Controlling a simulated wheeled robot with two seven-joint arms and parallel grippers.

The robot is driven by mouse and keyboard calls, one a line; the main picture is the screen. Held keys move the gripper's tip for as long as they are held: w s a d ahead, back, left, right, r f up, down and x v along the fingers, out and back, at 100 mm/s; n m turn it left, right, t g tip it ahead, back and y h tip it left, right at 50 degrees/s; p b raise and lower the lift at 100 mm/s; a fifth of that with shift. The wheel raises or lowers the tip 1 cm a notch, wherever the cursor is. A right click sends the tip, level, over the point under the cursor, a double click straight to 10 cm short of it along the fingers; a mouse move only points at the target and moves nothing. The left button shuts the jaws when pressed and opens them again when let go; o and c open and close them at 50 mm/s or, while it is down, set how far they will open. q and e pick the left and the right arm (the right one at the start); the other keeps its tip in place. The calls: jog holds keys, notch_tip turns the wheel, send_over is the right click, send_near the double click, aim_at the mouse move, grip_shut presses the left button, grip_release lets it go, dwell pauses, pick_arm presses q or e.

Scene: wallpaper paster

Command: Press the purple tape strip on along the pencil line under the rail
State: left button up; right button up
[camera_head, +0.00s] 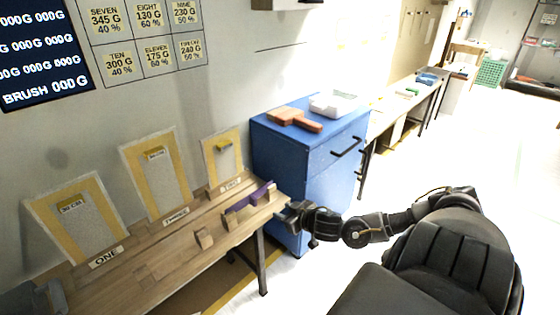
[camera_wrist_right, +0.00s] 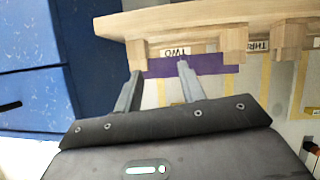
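The purple tape strip (camera_head: 262,190) lies across small wooden blocks on the bench, by the sign TWO. In the right wrist view the purple strip (camera_wrist_right: 218,65) passes behind the wooden blocks, near the fingertips. My right gripper (camera_head: 284,214) is at the bench's right end, beside the strip; its fingers (camera_wrist_right: 160,68) are apart with nothing held between them. A thin dark line (camera_head: 277,48) runs on the wall below a pale fixture (camera_head: 285,4); I cannot tell whether this is the rail. A dark part at the lower left edge seems to be my left gripper (camera_head: 38,298); its fingers are unclear.
A blue cabinet (camera_head: 312,165) stands right of the bench (camera_head: 150,262), with a brown brush-like thing (camera_head: 294,118) and a white tray (camera_head: 338,104) on top. Framed boards lean along the wall. A small wooden block (camera_head: 205,238) sits on the bench. Open floor lies to the right.

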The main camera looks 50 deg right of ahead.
jog(key=y, duration=0.1)
send_near(256, 199)
jog(key=shift+t, duration=0.3)
jog(key=b+x, duration=0.1)
jog(key=x, duration=0.2)
jog(key=b+x, duration=0.1)
jog(key=x, duration=0.3)
jog(key=shift+s+f, duration=0.15)
jog(key=shift+f, duration=0.2)
jog(key=shift+w+f, duration=0.2)
jog(key=shift+w, duration=0.35)
pick_arm(q)
notch_tip(256, 199, up, 7)
jog(key=w, duration=0.1)
jog(key=shift+f+t, duration=0.15)
jog(key=shift+t, duration=0.15)
pick_arm(e)
jog(key=shift+w, duration=0.15)
pick_arm(q)
jog(key=shift+s+d, duration=0.1)
pick_arm(e)
grip_shut()
pick_arm(q)
jog(key=shift+s+f, duration=0.15)
pick_arm(e)
jog(key=shift+r, duration=0.1)
